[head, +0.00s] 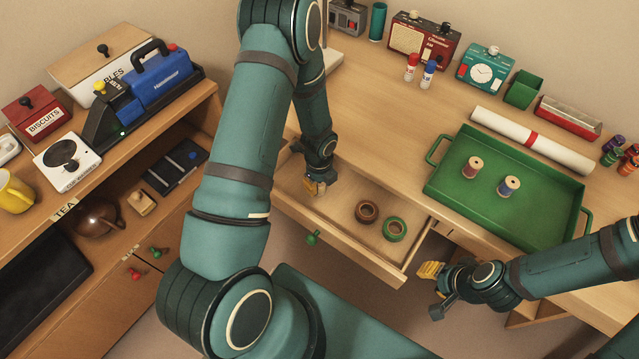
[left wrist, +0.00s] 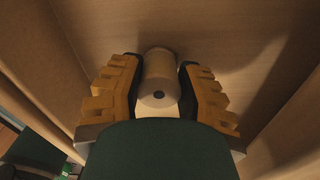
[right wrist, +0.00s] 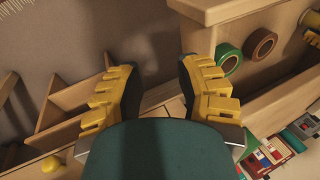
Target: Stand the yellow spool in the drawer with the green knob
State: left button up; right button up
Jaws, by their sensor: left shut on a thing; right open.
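The drawer with the green knob (head: 312,237) is pulled out, its wooden front (head: 345,247) facing the floor gap. My left gripper (head: 316,187) is down inside its left part. In the left wrist view it is shut on a pale yellowish spool (left wrist: 158,75), the yellow spool as far as I can tell. The spool's holed end faces the camera, so it looks roughly upright; whether it touches the drawer bottom I cannot tell. In the head view my gripper hides it. My right gripper (head: 434,288) is open and empty, right of the drawer and below the desk's edge.
A brown tape roll (head: 367,211) and a green one (head: 395,229) lie in the drawer's right part. A green tray (head: 535,205) with two spools stands on the desk. Another open compartmented drawer (right wrist: 75,105) shows in the right wrist view, near a yellow knob (right wrist: 49,167).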

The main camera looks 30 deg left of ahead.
pick_arm(q)
jog(key=shift+r, duration=0.1)
jog(key=shift+f, duration=0.2)
jog(key=o, duration=0.9)
jog(key=shift+r, duration=0.1)
